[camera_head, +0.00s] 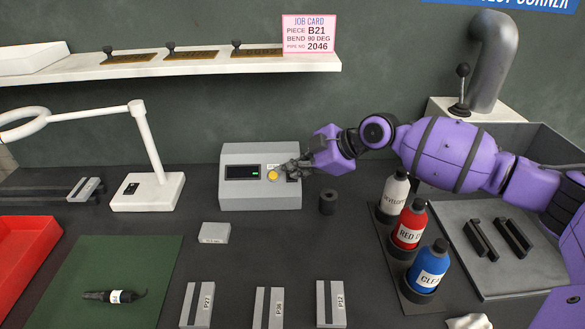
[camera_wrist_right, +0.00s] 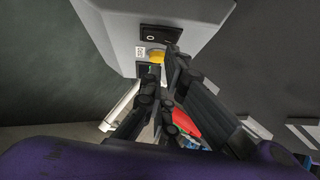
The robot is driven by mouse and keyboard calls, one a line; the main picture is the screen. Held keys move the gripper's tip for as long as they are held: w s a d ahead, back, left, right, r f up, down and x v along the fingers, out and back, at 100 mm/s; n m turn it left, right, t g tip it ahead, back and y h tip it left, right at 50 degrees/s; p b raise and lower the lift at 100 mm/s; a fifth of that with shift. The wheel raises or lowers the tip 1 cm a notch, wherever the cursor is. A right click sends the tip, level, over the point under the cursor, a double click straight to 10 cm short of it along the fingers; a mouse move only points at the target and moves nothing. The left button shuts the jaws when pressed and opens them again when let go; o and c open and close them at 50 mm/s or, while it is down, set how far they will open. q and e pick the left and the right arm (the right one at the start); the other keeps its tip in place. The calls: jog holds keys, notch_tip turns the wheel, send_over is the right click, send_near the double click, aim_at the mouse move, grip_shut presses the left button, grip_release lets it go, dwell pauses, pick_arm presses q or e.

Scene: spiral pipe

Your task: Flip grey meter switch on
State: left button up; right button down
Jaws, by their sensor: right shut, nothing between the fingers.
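The grey meter (camera_head: 260,192) stands on the dark bench against the wall. Its sloped face has a dark display (camera_head: 243,172) with a small green mark and a yellow knob (camera_head: 272,176). My right gripper (camera_head: 287,169) is shut and empty at the right side of this face, close to the knob. In the right wrist view the black rocker switch (camera_wrist_right: 160,33) shows on the meter face beside the yellow knob. The fingers (camera_wrist_right: 163,82) partly cover the knob there. I cannot tell whether they touch the face or which way the switch is set. My left gripper is not in view.
A white lamp (camera_head: 150,190) stands left of the meter, and a small black cylinder (camera_head: 328,202) to its right. Several bottles, including a red one (camera_head: 409,228), stand in a rack below my right arm. Grey blocks (camera_head: 269,308) lie in front.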

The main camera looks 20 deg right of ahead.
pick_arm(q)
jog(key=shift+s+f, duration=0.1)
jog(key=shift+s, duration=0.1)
pick_arm(e)
jog(key=shift+f, duration=0.1)
jog(key=shift+f, duration=0.75)
jog(key=shift+r, duration=0.25)
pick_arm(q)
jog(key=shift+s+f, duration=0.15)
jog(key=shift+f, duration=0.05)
pick_arm(e)
jog(key=shift+r, duration=0.1)
jog(key=shift+r+p, duration=0.3)
jog(key=shift+r, duration=0.45)
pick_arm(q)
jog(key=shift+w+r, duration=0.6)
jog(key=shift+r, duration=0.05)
